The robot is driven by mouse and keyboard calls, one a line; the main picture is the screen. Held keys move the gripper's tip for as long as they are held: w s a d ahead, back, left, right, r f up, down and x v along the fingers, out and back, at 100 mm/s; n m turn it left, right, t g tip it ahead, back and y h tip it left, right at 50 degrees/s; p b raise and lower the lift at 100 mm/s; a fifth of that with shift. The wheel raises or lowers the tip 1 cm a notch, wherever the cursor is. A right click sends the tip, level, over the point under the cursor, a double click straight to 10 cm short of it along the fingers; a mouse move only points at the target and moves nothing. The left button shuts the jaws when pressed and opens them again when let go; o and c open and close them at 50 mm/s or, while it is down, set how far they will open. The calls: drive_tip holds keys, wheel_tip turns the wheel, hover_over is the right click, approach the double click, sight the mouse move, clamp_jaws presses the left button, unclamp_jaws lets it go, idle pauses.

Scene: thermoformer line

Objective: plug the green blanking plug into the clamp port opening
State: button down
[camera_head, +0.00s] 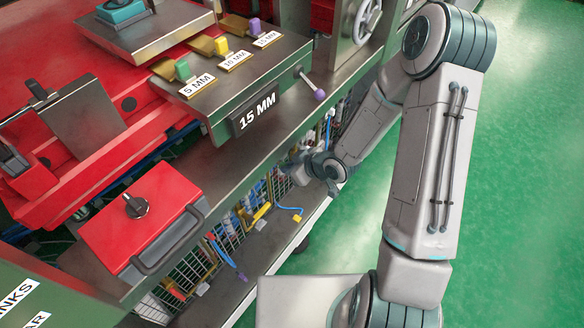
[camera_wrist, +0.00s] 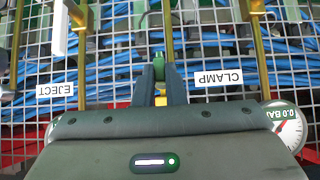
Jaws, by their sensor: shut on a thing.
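In the wrist view my gripper (camera_wrist: 159,72) is shut on the green blanking plug (camera_wrist: 158,60), which sits between the fingertips. A white CLAMP label (camera_wrist: 218,78) is just right of the fingers and an EJECT label (camera_wrist: 54,89) is to the left. A brass pipe (camera_wrist: 168,35) runs behind the plug and fingers. I cannot make out the clamp port opening, or whether the plug touches anything. In the head view my arm reaches down to the wire mesh under the bench; the plug is too small to tell there.
Blue hoses (camera_wrist: 110,75) run behind the mesh. More brass pipes stand left (camera_wrist: 82,60) and right (camera_wrist: 256,45). A gauge (camera_wrist: 288,128) reads 0.0 bar at lower right. In the head view a red box (camera_head: 140,225) sits on the bench; green floor (camera_head: 520,200) at right is clear.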

drive_tip(key=shift+w+a, duration=0.65)
drive_tip(key=shift+a, duration=0.1)
drive_tip(key=c, duration=1.4)
unclamp_jaws()
drive_tip(key=p+v, duration=0.3)
drive_tip(key=v, duration=1)
drive_tip(key=shift+s+d+r, duration=0.2)
drive_tip(key=shift+r, duration=0.1)
